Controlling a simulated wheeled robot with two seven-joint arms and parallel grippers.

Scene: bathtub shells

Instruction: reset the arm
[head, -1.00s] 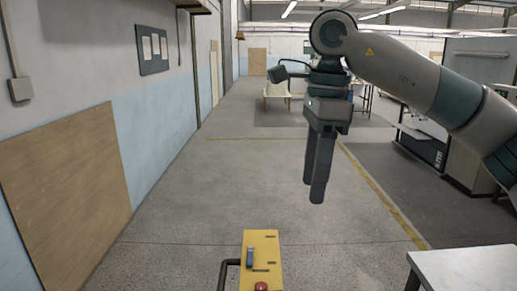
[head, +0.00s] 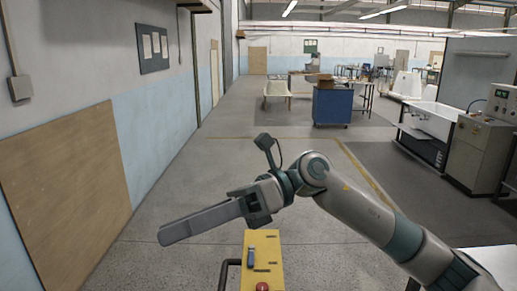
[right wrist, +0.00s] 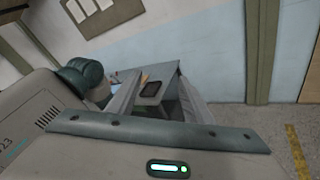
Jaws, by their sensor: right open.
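My right arm comes in from the lower right of the head view. Its gripper (head: 172,233) stretches to the left and slightly down, over the open floor in front of me. The fingers overlap from this side, so the gap hardly shows. In the right wrist view, grey fingers stand apart at the middle, and I see nothing held. The gripper is open, touching nothing that I can see. My left gripper is in neither view.
A wall with a wooden panel (head: 65,190) runs along the left. A white table corner (head: 490,264) is at the lower right. The middle aisle is clear.

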